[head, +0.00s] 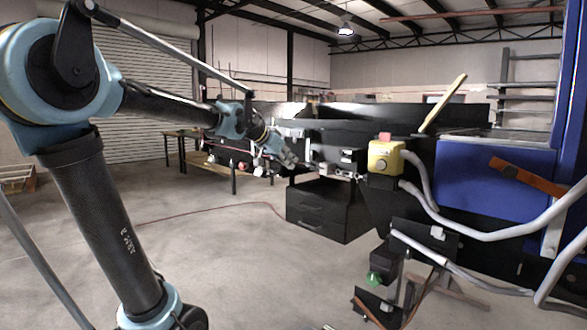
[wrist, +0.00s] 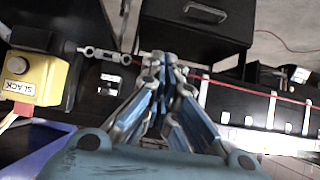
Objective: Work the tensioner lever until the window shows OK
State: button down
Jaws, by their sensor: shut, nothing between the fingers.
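A yellow box (head: 385,157) with a red top stands right of my gripper in the head view. In the wrist view the yellow box (wrist: 30,75) is at the left edge, and its label window (wrist: 19,91) reads SLACK. A small grey metal bar with rounded ends (wrist: 104,53), possibly the tensioner lever, lies between the box and my gripper. My gripper (head: 292,162) is shut and empty, left of the box and apart from it. Its closed fingers (wrist: 163,62) show in the middle of the wrist view. Whether they touch the bar I cannot tell.
A black drawer cabinet (head: 318,208) stands below my gripper. Thick grey hoses (head: 480,235) and a blue panel (head: 495,183) fill the right side. A red cord (head: 215,210) lies on the open floor at left. A wooden table (head: 180,145) stands behind.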

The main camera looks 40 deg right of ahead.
jog(key=shift+v, duration=1.05)
jog(key=shift+f, duration=0.1)
jog(key=w+a+f+n+t+y, duration=0.1)
jog(key=w+a+f+n+y, duration=0.15)
jog(key=a+f, duration=0.45)
jog(key=w+a+f+n+t+y, duration=0.1)
jog(key=w+a+f+n, duration=0.2)
jog(key=a, duration=0.8)
jog(key=w+a+f+n+t+y, duration=0.1)
jog(key=w+a+f+n, duration=0.3)
jog(key=a, duration=0.5)
jog(key=s+a+f+n+y, duration=0.3)
jog(key=a+f, duration=0.6)
jog(key=a, duration=0.3)
jog(key=s+a+f+n+y, duration=0.3)
jog(key=s+a+f+n, duration=0.3)
jog(key=a, duration=0.7)
notch_tip(320, 180, down, 4)
jog(key=s, duration=0.2)
jog(key=shift+s+a+g, duration=0.25)
jog(key=shift+s+g, duration=0.05)
jog(key=shift+r, duration=0.1)
